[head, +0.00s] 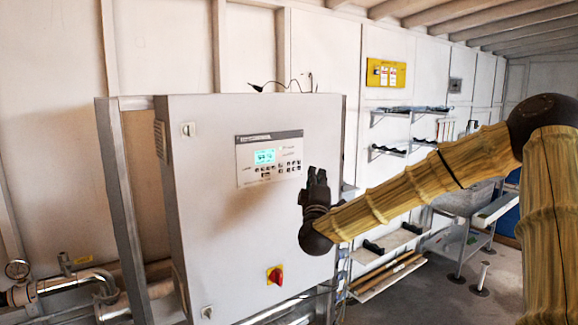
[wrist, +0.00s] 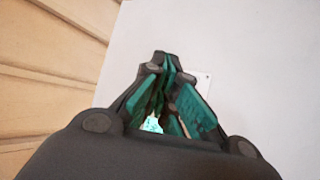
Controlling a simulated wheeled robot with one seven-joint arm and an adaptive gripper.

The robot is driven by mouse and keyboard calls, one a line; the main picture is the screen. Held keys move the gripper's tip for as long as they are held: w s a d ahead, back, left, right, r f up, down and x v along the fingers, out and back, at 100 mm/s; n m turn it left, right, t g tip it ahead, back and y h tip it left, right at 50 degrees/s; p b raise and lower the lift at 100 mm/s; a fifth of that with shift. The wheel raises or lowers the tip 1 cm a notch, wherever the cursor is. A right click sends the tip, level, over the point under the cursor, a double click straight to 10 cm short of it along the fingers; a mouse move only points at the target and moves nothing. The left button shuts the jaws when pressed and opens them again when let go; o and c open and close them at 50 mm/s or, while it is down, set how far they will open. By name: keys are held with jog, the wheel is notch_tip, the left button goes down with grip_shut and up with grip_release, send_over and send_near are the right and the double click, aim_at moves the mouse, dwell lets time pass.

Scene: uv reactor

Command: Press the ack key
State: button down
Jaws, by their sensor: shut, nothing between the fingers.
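The control panel (head: 269,157) with its lit cyan display (head: 265,157) and several small dark keys (head: 279,168) is set in the front of a grey cabinet (head: 235,225). The keys are too small for me to read which one is the ack key. My gripper (head: 317,173) is in front of the cabinet, just right of the panel, fingers pointing up. In the wrist view my gripper (wrist: 168,65) is shut and empty, with the pale cabinet face (wrist: 235,70) behind it. Part of the lit display (wrist: 152,124) shows between its finger links.
A red and yellow rotary switch (head: 275,275) sits low on the cabinet. Pipes and a gauge (head: 17,270) are at the lower left. Wall shelves (head: 405,110) and a yellow sign (head: 385,74) are behind, to the right.

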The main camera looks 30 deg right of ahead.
jog(key=shift+w+a+b, duration=0.2)
jog(key=shift+w+b, duration=0.1)
jog(key=shift+w, duration=1.8)
jog(key=shift+w+a+b, duration=0.15)
jog(key=shift+w+b, duration=0.1)
jog(key=shift+w, duration=1.85)
jog(key=shift+w, duration=0.15)
jog(key=shift+w+a, duration=0.1)
jog(key=shift+w, duration=0.2)
jog(key=shift+w, duration=0.2)
jog(key=shift+s, duration=0.7)
jog(key=s, duration=0.5)
jog(key=shift+d, duration=0.25)
